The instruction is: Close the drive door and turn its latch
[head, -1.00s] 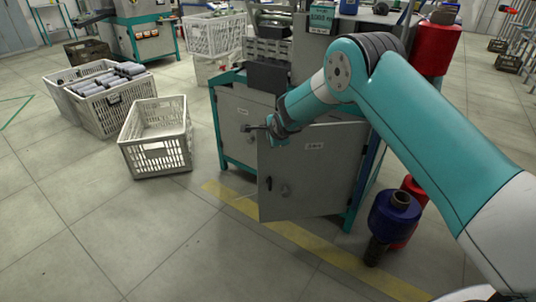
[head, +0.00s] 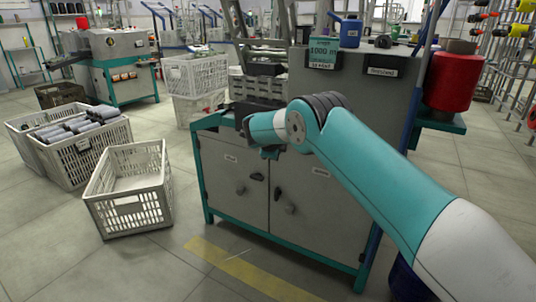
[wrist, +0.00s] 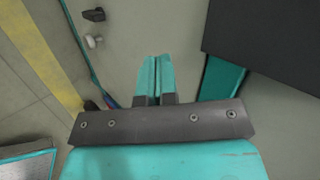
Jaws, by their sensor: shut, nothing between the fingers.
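The drive door appears to be the right-hand door (head: 318,212) of the grey cabinet, and its small label is too blurred to read. It looks flush with the front, but I cannot tell whether it is fully seated. Its dark latch (head: 277,193) and round knob (head: 290,208) sit near its left edge, and I cannot tell whether the latch is turned. A black latch (wrist: 95,15) and pale knob (wrist: 95,41) show in the wrist view. My gripper (wrist: 157,77) is shut and empty, apart from both. In the head view it is near the cabinet's upper front, its fingertips hidden.
The left-hand door (head: 232,178) is shut, with its own latch and knob. A dark block (wrist: 270,45) lies close on the gripper's right in the wrist view. An empty white crate (head: 130,190) stands left on the floor. Floor before the cabinet, with a yellow stripe (head: 235,265), is clear.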

